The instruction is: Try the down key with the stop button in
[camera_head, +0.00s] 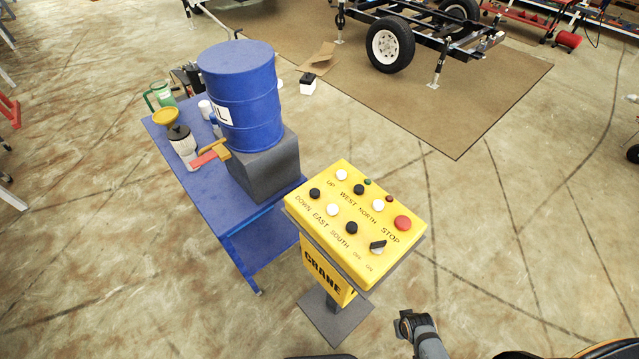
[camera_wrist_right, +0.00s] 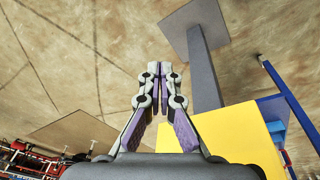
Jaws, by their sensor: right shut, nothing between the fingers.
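The yellow crane control box (camera_head: 320,222) stands on a grey post with its key face up. The black down key (camera_head: 315,193) is at its left corner, above the word DOWN. The red stop button (camera_head: 402,222) is at the right end; whether it is pushed in I cannot tell. My right gripper (camera_head: 408,322) is below and right of the box in the head view, apart from it. In the right wrist view its fingers (camera_wrist_right: 164,70) are shut and empty, with part of the yellow box (camera_wrist_right: 237,140) beside them. My left gripper is not in view.
The box also has other black and white keys, a small green lamp (camera_head: 367,181), a small red lamp (camera_head: 389,198) and a dark off/on switch (camera_head: 378,247). A blue table (camera_head: 180,150) with a blue drum (camera_head: 240,95) stands left. Floor right of the box is clear.

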